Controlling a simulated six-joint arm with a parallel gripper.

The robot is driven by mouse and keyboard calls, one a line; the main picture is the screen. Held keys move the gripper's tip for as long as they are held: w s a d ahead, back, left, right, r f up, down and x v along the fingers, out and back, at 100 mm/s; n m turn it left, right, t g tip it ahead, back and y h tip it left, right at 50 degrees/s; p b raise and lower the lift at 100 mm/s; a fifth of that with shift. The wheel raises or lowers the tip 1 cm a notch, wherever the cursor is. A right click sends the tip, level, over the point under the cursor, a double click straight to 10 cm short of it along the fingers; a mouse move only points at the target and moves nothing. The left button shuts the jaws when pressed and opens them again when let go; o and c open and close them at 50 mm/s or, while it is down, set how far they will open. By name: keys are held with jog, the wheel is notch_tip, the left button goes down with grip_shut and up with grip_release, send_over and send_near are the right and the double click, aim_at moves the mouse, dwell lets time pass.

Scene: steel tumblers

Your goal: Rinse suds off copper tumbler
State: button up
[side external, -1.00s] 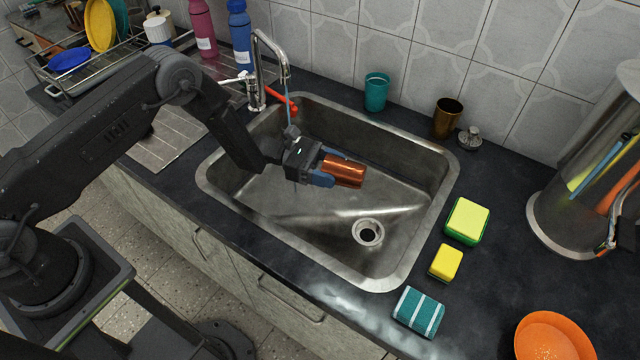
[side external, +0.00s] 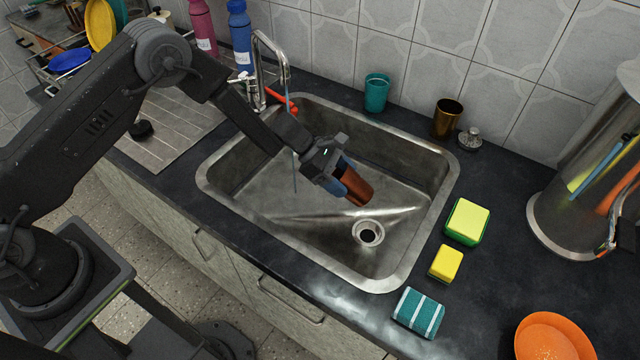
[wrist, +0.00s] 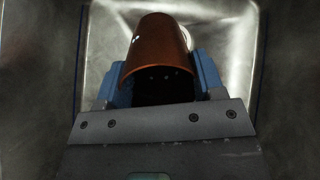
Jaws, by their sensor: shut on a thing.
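The copper tumbler (side external: 357,188) is held over the sink basin, tilted with one end pointing down and to the right, near the drain. My gripper (side external: 349,182) is shut on it, with blue fingers on its two sides. The wrist view shows the copper tumbler (wrist: 158,50) between the blue fingers of my gripper (wrist: 160,85). I cannot make out any suds on it. The tap (side external: 270,60) stands at the back left of the sink (side external: 420,240), and a thin stream of water (side external: 294,175) falls to the left of the tumbler.
A teal tumbler (side external: 376,93) and a brown-gold tumbler (side external: 446,118) stand behind the sink beside a metal stopper (side external: 470,138). Sponges (side external: 466,221) lie right of the sink. An orange bowl (side external: 550,338) is at the front right. The basin around the drain (side external: 368,233) is clear.

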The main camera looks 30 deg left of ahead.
aim_at(372, 191)
jog(key=y, duration=0.1)
jog(key=d+f+y, duration=0.1)
jog(key=y, duration=0.1)
jog(key=shift+w+g, duration=0.2)
jog(key=shift+g, duration=0.1)
jog(key=shift+w+d+f+g+y+b, duration=0.15)
jog(key=shift+d+f+y, duration=0.05)
jog(key=shift+d+y, duration=0.4)
jog(key=shift+w+d+f+g+y+b, duration=0.15)
jog(key=shift+d+f+g+y+b, duration=0.05)
jog(key=shift+d+y, duration=0.4)
jog(key=shift+w+d+f+g+y+b, duration=0.15)
jog(key=shift+d+f+y, duration=0.05)
jog(key=shift+d+y, duration=0.4)
jog(key=shift+w+d+f+g+y, duration=0.15)
jog(key=shift+d+f+g+y, duration=0.1)
jog(key=shift+d+y, duration=0.45)
jog(key=shift+w+d+f+g+y, duration=0.2)
jog(key=shift+d+y, duration=0.25)
jog(key=shift+y, duration=0.45)
jog(key=shift+f, duration=0.1)
